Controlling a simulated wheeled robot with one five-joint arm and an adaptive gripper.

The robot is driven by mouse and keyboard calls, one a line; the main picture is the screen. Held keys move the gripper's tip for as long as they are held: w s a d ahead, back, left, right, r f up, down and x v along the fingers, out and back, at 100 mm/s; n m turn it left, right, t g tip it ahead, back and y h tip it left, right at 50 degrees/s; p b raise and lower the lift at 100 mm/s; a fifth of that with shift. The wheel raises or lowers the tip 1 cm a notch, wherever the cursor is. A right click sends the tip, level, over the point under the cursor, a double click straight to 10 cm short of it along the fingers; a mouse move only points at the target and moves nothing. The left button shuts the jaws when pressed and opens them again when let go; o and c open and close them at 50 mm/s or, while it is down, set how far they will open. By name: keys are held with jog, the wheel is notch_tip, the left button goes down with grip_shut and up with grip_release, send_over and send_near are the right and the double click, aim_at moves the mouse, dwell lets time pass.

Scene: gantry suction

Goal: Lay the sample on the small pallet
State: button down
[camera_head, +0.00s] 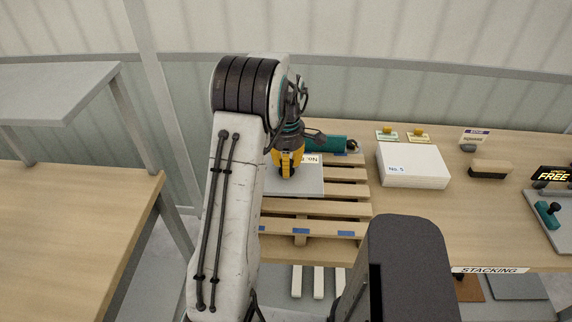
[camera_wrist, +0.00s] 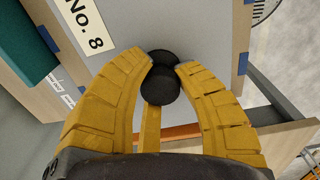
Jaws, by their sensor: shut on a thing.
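The small wooden pallet (camera_head: 348,205) stands on the bench, with blue marks on its slats. A flat grey plate, which looks like the sample (camera_head: 309,183), is over its back left part; whether it touches the slats I cannot tell. Its "No. 8" label (camera_wrist: 88,27) shows in the wrist view. My gripper (camera_head: 287,172) is above the plate, yellow fingers pointing down. In the wrist view my gripper (camera_wrist: 163,75) is shut on a round black knob (camera_wrist: 160,86) over the grey surface. Whether the knob is fixed to the plate is hidden.
A teal tool (camera_head: 327,142) lies behind the plate. To the right are a white stack marked "No. 5" (camera_head: 414,168), a brush-like block (camera_head: 490,169) and a grey tray with a teal handle (camera_head: 548,213). Another wooden table (camera_head: 80,225) stands left, across a gap.

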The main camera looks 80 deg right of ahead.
aim_at(286, 179)
jog(key=shift+w, duration=0.1)
dwell(0.4)
jog(key=shift+f+b, duration=2.15)
jog(key=shift+f, duration=0.8)
jog(key=shift+f+b, duration=0.5)
jog(key=shift+f, duration=0.1)
jog(key=c, duration=0.9)
grip_release()
jog(key=shift+o, duration=0.2)
notch_tip(286, 179, up, 12)
jog(key=shift+m, duration=0.4)
